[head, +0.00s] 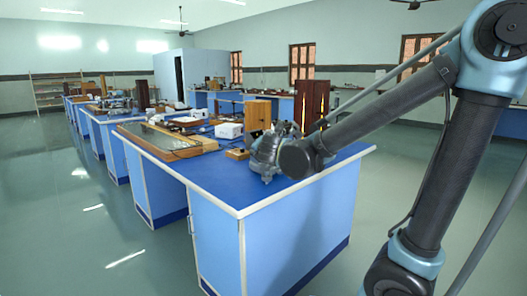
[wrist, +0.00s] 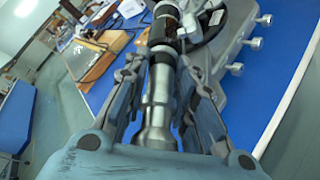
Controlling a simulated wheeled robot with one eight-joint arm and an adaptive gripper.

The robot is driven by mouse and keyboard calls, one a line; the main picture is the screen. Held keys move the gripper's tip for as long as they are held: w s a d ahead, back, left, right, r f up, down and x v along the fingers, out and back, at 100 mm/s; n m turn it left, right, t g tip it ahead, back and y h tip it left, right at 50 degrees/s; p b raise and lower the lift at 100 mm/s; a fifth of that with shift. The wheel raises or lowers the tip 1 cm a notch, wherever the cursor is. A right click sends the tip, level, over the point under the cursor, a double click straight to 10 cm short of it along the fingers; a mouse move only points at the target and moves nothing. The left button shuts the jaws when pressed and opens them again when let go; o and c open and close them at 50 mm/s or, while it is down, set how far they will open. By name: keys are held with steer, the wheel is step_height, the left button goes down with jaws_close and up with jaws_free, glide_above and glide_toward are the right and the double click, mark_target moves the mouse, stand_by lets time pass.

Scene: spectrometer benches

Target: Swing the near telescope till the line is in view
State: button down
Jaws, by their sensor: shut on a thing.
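In the wrist view, the near telescope (wrist: 157,95) is a silver and black tube running away from my gripper. My gripper (wrist: 160,65) has its fingers on both sides of this tube and is shut on it. The grey body of the spectrometer (wrist: 232,30) with its silver knobs stands beyond and to the right on the blue bench (wrist: 285,70). In the head view, my arm reaches to the near bench (head: 225,193). There my arm covers much of the spectrometer, and the telescope cannot be made out. No view through the eyepiece shows, so the line cannot be seen.
A white box (head: 228,130), a wooden block (head: 258,115) and tall dark brown wooden boxes (head: 313,103) stand behind on the bench. A long wooden-framed board (head: 160,142) lies to the left. The floor left of the bench is clear. More benches stand further back.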

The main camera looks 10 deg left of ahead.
steer(key=c, duration=1.4)
jaws_free()
steer(key=shift+s+d+r, duration=0.1)
steer(key=shift+s, duration=0.05)
steer(key=shift+v, duration=5.75)
